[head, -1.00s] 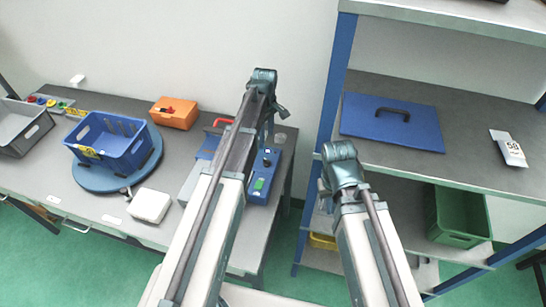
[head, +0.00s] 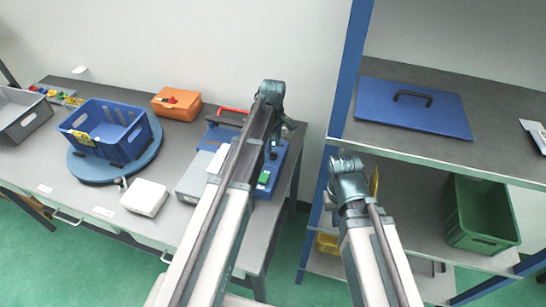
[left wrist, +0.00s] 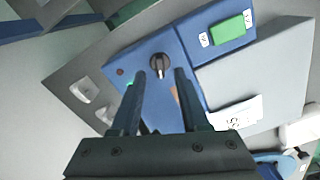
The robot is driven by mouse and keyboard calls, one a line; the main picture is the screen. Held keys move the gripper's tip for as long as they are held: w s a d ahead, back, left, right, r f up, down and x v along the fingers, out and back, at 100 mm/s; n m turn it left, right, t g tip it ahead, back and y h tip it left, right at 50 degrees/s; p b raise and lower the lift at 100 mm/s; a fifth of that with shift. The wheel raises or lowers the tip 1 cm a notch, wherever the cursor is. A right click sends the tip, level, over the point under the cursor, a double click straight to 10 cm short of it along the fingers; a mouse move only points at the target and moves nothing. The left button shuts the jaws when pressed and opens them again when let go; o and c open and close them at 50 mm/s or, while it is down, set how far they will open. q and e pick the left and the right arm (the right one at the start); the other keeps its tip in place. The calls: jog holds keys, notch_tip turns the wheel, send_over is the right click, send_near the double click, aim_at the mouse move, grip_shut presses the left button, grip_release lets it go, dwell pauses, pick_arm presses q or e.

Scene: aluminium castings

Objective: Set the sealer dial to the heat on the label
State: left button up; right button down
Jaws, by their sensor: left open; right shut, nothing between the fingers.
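The sealer is a blue machine (head: 266,183) with a red handle (head: 233,110), at the right end of the grey table. Its black dial (left wrist: 159,64) shows in the left wrist view, with a light pointer mark, beside a green display or button (left wrist: 231,28). My left gripper (left wrist: 159,75) is open, its two fingers on either side of the dial in the picture; contact cannot be told. In the head view the left arm hides part of the sealer. A white label (left wrist: 236,113) lies on the grey part; its print is hard to read. My right gripper (head: 346,180) is shut and empty, by the shelf.
A blue crate (head: 139,142) stands on a round blue turntable (head: 90,174). An orange box (head: 177,103), white box (head: 146,197) and grey bin (head: 20,126) share the table. The shelf holds a blue lid (head: 400,115), a marked pouch (head: 537,135) and, lower, a green bin (head: 485,212).

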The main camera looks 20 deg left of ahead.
aim_at(273, 152)
pick_arm(q)
jog(key=shift+f+b, duration=1)
jog(key=shift+f, duration=0.6)
pick_arm(e)
notch_tip(273, 152, down, 3)
jog(key=shift+f, duration=0.1)
pick_arm(q)
jog(key=shift+r, duration=0.1)
jog(key=shift+c, duration=0.3)
grip_shut()
